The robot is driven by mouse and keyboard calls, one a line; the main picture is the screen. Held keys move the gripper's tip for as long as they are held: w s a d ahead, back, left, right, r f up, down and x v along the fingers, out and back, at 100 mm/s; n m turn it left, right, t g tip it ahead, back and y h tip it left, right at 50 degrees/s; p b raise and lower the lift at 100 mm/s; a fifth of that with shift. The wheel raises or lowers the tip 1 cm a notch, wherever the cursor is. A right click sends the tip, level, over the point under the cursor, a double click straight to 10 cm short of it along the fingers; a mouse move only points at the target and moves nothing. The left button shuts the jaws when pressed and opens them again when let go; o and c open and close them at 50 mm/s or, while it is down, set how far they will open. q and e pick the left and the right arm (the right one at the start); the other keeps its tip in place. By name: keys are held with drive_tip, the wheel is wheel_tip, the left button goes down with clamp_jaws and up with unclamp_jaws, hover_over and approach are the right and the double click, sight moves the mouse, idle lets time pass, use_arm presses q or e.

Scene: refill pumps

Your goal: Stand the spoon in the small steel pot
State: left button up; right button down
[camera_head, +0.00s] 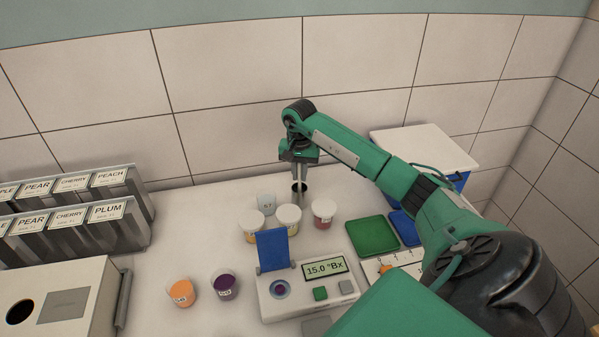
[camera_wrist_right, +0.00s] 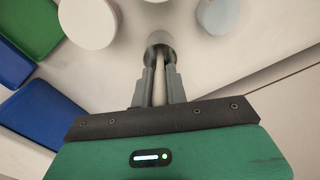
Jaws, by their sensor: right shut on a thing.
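The small steel pot (camera_head: 299,192) stands at the back of the counter, directly below my right gripper (camera_head: 299,177). It also shows in the right wrist view (camera_wrist_right: 160,40), just beyond the fingertips. My right gripper (camera_wrist_right: 158,72) is shut on the spoon (camera_wrist_right: 159,82), a thin pale handle between the fingers. The spoon points toward the pot's mouth, and its far end is hidden at the pot. I cannot tell how deep it is inside. The spoon is hardly visible in the head view. My left gripper is not in view.
A refractometer (camera_head: 315,283) with a blue flap is nearer. A green tray (camera_head: 372,237) lies right. The tiled wall (camera_head: 240,140) is close behind.

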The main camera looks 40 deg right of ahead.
drive_tip(key=c, duration=1.4)
unclamp_jaws()
drive_tip(key=shift+f, duration=0.1)
wheel_tip(320, 180, up, 11)
drive_tip(key=b, duration=0.3)
drive_tip(key=shift+r+b, duration=0.3)
drive_tip(key=shift+r, duration=0.35)
drive_tip(key=shift+r, duration=0.1)
